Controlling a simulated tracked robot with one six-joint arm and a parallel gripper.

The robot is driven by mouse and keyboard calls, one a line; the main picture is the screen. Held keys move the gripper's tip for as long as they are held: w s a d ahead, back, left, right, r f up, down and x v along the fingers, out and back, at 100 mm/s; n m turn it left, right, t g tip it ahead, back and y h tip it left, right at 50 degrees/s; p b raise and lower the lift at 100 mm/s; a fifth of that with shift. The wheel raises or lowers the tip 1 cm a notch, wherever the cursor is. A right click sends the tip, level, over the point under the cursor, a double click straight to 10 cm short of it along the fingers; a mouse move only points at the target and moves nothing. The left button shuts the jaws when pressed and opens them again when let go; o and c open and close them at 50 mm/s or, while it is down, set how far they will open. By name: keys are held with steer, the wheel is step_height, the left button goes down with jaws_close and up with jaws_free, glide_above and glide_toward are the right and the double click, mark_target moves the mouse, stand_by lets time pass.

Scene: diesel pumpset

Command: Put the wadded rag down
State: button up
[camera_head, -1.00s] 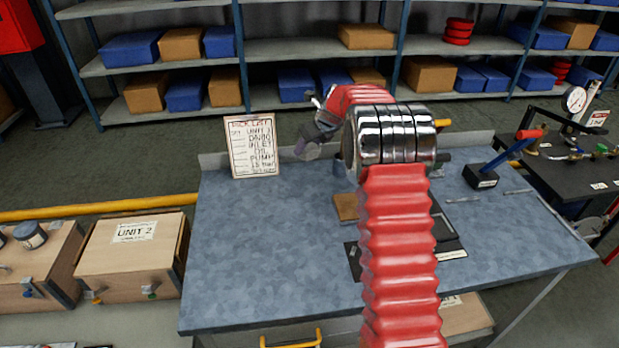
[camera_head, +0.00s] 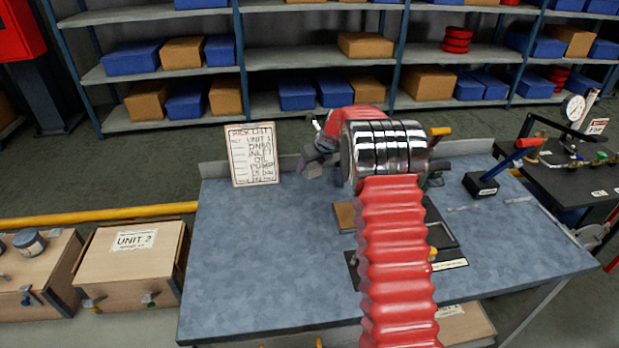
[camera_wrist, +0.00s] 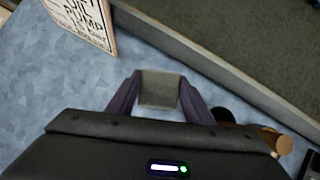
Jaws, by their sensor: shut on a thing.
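The wadded rag (camera_wrist: 159,89) is a grey-green lump between the two purple-grey fingers of my gripper (camera_wrist: 159,97) in the wrist view. The fingers are shut on it, over or close to the blue-grey bench top; the gap beneath cannot be judged. In the head view my gripper (camera_head: 309,168) is near the bench's back edge, just right of the pick list board. The rag cannot be made out clearly there. The workbench (camera_head: 262,255) has a broad bare area at left and front.
The pick list board (camera_head: 252,154) stands at the bench's back left; it also shows in the wrist view (camera_wrist: 84,18). A raised ledge (camera_wrist: 185,50) runs along the back. A brown block (camera_head: 344,215) and dark tray (camera_head: 441,232) lie near my arm. A red-handled tool (camera_head: 484,184) stands at right.

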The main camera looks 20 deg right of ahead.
mark_target(315, 169)
steer(key=shift+f, duration=0.5)
steer(key=shift+f, duration=1.85)
steer(key=o, duration=1.1)
steer(key=shift+f, duration=0.1)
steer(key=v, duration=1)
steer(key=shift+s+r, duration=0.1)
steer(key=shift+r, duration=0.15)
steer(key=shift+v, duration=0.85)
